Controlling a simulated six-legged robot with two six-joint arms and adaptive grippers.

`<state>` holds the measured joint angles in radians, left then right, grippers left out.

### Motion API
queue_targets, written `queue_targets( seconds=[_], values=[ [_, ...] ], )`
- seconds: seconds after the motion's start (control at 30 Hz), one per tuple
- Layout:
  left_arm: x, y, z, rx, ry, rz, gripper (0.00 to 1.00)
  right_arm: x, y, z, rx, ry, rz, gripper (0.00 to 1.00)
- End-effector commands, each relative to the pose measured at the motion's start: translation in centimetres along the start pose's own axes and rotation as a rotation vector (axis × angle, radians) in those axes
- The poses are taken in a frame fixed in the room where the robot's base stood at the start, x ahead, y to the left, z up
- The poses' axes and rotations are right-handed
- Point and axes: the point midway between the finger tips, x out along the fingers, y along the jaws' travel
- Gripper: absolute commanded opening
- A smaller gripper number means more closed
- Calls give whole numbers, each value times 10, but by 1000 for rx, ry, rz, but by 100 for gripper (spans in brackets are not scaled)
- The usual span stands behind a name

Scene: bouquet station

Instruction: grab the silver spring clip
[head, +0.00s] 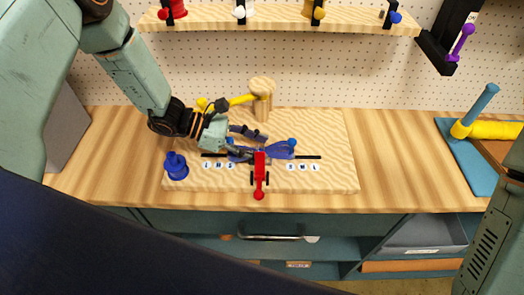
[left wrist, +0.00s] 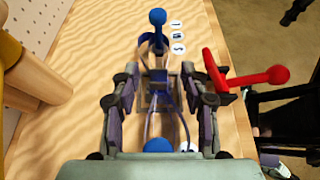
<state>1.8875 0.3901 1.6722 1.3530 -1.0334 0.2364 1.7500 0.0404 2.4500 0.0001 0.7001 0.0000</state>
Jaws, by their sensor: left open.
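My left gripper (head: 240,142) reaches down over the pale wooden board from the upper left, its fingers apart. In the left wrist view the open gripper (left wrist: 158,105) has a finger on each side of a blue-and-grey item (left wrist: 157,92). I cannot tell whether this is the silver spring clip or whether the fingers touch it. In the head view a blue piece with a knob (head: 278,150) lies just right of the fingers. A small silver-looking piece with a blue knob (head: 390,16) hangs at the shelf's right end. My right gripper is not in view.
A red lever (head: 260,172) stands at the board's front (head: 340,170). A blue knobbed stand (head: 176,165) is at its left, a wooden post (head: 261,98) behind. A blue mat (head: 475,165) with a yellow tool lies right. The bench between is clear.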

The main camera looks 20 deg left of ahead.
Motion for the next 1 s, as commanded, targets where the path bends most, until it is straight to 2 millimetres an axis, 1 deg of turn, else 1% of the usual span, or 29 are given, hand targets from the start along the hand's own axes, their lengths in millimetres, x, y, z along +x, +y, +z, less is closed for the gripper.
queue_targets(
  seconds=[0.2,0.23,0.73,0.77,1.0],
  values=[
    [0,0,0,-1,0,1,45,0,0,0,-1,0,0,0],
    [0,0,0,-1,0,1,44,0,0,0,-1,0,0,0],
    [0,0,0,-1,0,1,1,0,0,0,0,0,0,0],
    [0,0,0,-1,0,1,0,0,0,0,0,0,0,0],
    [0,0,-1,-1,1,1,0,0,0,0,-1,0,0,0]
  ],
)
